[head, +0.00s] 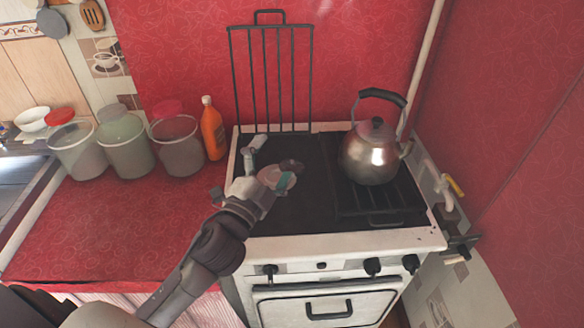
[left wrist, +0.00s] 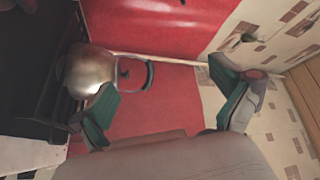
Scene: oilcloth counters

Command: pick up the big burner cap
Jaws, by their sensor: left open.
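The stove's left burner area (head: 308,203) is dark. A small dark round piece (head: 291,165), possibly a burner cap, shows there just beyond my left gripper (head: 268,164). A pale disc (head: 270,174) shows beside the gripper's teal-padded finger; I cannot tell whether it is a burner part. My left gripper is open above the stove's left half, with nothing seen between its fingers. In the left wrist view the gripper (left wrist: 165,112) has its two teal pads wide apart and faces the kettle and red wall. My right gripper is not in view.
A metal kettle (head: 370,155) stands on the stove's right grate (head: 382,208); it also shows in the left wrist view (left wrist: 91,72). A raised grate (head: 272,75) leans upright at the back. An orange bottle (head: 212,130) and several lidded jars stand left. The red counter's front is clear.

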